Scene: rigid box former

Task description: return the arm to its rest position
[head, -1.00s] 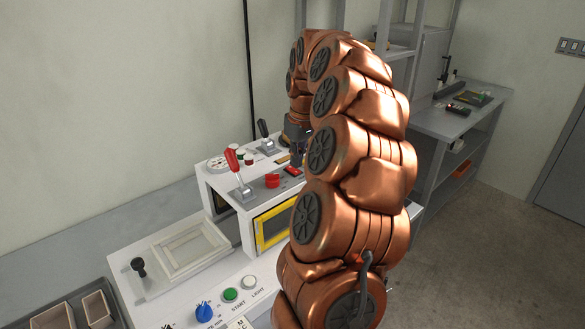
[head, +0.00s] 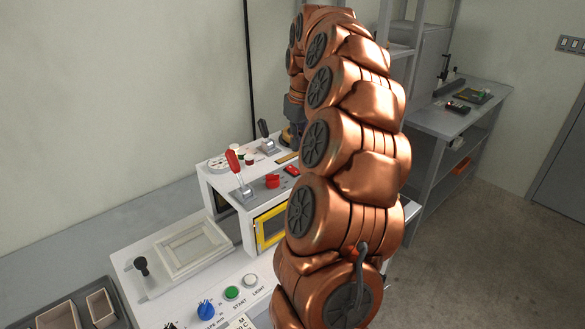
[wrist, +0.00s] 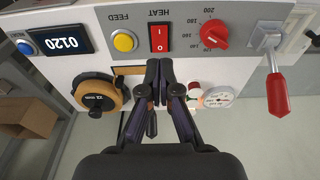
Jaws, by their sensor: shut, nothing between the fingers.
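My copper-coloured arm rises through the middle of the head view and bends over at the top toward the white machine (head: 222,185). In the wrist view my gripper (wrist: 159,64) is shut, its two dark fingertips together with nothing between them. The fingertips appear in front of the machine's panel, just below the red HEAT switch (wrist: 159,38). I cannot tell whether they touch the panel. In the head view the gripper's fingers are hidden behind my arm and the machine's top.
A red-handled lever (wrist: 277,92) and a red knob (wrist: 214,34) stand near the gripper. A tray with bins (head: 102,308) lies at lower left; a grey workbench (head: 465,115) stands at right. The floor between is clear.

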